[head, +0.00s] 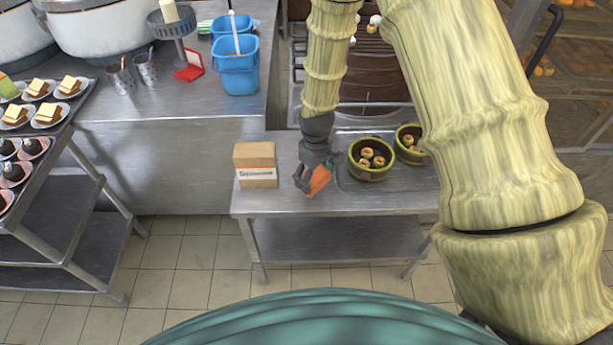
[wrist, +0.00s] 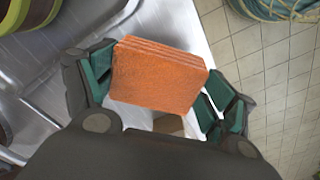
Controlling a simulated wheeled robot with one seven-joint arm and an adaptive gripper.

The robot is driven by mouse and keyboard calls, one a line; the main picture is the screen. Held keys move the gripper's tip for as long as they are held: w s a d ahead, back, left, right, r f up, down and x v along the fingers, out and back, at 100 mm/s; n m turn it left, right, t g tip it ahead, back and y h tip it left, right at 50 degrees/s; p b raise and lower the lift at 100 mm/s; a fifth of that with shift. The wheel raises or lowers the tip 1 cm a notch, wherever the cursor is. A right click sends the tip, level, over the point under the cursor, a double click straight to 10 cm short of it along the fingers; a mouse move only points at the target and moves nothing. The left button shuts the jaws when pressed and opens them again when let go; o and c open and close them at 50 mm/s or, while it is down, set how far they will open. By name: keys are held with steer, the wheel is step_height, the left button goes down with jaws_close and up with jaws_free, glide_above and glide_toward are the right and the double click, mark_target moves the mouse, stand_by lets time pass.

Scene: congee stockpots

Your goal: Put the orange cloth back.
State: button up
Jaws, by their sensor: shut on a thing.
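The orange cloth (wrist: 158,76) is a folded, thick rectangular stack held between the green-padded fingers of my gripper (wrist: 157,95) in the wrist view. In the head view, my gripper (head: 314,180) is over the front part of the low steel table (head: 330,208), with the orange cloth (head: 320,180) at its tip. My gripper is shut on the cloth. I cannot tell from these views whether the cloth touches the table top. The cloth's far side is hidden.
A cardboard box (head: 255,165) stands left of my gripper on the low table. Two green-brown bowls (head: 371,172) with small pastries stand close on the right. Blue buckets (head: 236,75) and a red dustpan-like item (head: 189,70) are on the counter behind. A cake rack (head: 60,225) stands at left.

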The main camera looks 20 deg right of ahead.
steer(key=shift+w+a+f, duration=0.15)
steer(key=shift+w+a, duration=0.3)
steer(key=shift+w, duration=0.15)
steer(key=shift+w+a+f, duration=0.15)
steer(key=shift+w+a, duration=0.25)
steer(key=shift+w, duration=0.2)
steer(key=shift+s+f+p, duration=0.1)
steer(key=shift+f+p, duration=0.05)
steer(key=shift+p, duration=0.2)
steer(key=shift+f+p, duration=0.55)
steer(key=shift+f, duration=1)
steer(key=o, duration=0.8)
steer(key=shift+r+b, duration=1.45)
steer(key=shift+r, duration=4.55)
